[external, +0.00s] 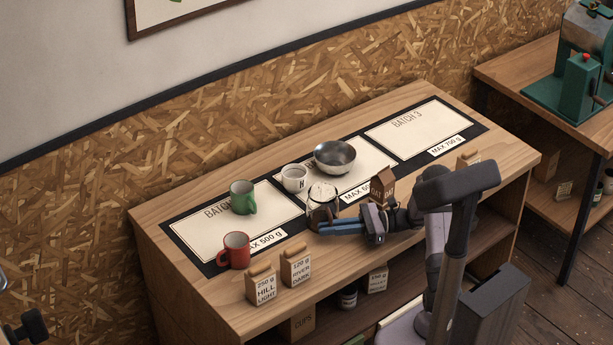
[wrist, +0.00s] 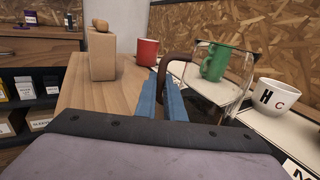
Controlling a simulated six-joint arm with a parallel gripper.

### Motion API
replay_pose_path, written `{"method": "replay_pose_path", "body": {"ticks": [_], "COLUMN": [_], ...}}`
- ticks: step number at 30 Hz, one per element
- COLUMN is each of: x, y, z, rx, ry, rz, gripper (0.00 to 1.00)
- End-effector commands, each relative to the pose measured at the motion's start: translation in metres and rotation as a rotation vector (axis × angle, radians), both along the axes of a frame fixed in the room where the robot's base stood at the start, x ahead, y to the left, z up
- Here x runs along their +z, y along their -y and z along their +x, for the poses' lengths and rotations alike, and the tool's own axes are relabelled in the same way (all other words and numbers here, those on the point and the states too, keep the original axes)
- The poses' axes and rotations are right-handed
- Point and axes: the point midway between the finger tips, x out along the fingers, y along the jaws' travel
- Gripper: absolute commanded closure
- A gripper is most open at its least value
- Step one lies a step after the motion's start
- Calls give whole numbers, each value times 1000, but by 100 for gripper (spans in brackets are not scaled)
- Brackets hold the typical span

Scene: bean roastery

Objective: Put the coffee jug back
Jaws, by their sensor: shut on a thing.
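The coffee jug, clear glass with a brown handle, shows in the external view (external: 322,194) near the gap between the BATCH 1 and BATCH 2 panels. It also shows in the wrist view (wrist: 222,93), with the green mug seen through its glass. My gripper (external: 318,222) has its blue fingers shut on the jug's handle; they also show in the wrist view (wrist: 172,98). The jug looks close to upright. I cannot tell whether its base touches the bench; my fingers hide part of its lower side.
A white cup (external: 294,178) and a metal bowl (external: 335,157) stand just behind the jug. A green mug (external: 243,197) and a red mug (external: 234,251) stand to the left. Paper bags (external: 296,268) line the front edge. The BATCH 3 panel (external: 415,129) is clear.

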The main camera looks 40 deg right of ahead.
Motion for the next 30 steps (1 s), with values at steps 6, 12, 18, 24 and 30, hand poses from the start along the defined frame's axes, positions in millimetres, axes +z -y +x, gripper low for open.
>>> {"method": "replay_pose_path", "body": {"ticks": [6,12,18,24,30], "x": [1,-2,-2,1,0], "y": [0,0,0,0,16], "z": [0,0,0,0,-8], "rx": [0,0,0,0,-4], "ry": [4,1,1,2,2], "rz": [0,0,0,-1,0], "gripper": [100,79,73,73,73]}}
